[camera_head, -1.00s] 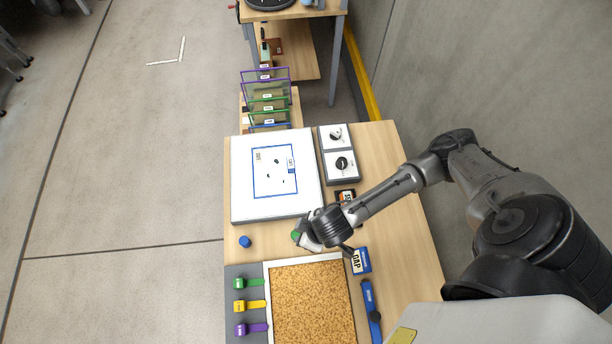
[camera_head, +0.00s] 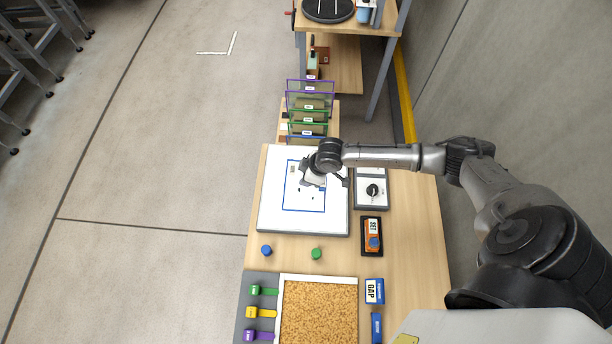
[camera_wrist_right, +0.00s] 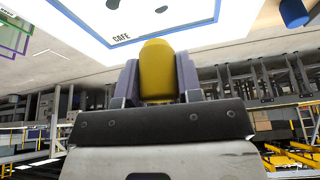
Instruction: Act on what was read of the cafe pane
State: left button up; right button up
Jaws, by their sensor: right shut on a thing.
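The cafe pane (camera_head: 304,209) lies on a white board (camera_head: 270,215). It has a blue outline and a few small dark marks. In the right wrist view its CAFE label and blue edge (camera_wrist_right: 95,28) show at the top. My right gripper (camera_head: 311,180) is over the upper part of the pane in the head view and hides some of it. In the right wrist view the right gripper (camera_wrist_right: 157,85) is shut on a yellow round-ended piece (camera_wrist_right: 157,65). Whether this piece touches the pane cannot be told. My left gripper is not in view.
A blue peg (camera_head: 266,250) and a green peg (camera_head: 316,254) stand in front of the board. Green, yellow and purple handled tools (camera_head: 252,312) lie left of a granule tray (camera_head: 279,320). An orange SET device (camera_head: 372,235), a GAP box (camera_head: 374,291) and a dial box (camera_head: 372,194) are right. Framed panes (camera_head: 309,105) stand behind.

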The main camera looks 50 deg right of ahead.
jog(key=n, duration=0.1)
jog(key=n+y, duration=0.1)
jog(key=n, duration=0.1)
jog(key=shift+w+a+r+g, duration=0.1)
jog(key=shift+a+r+g, duration=0.05)
jog(key=shift+a+g, duration=0.25)
jog(key=shift+n, duration=0.9)
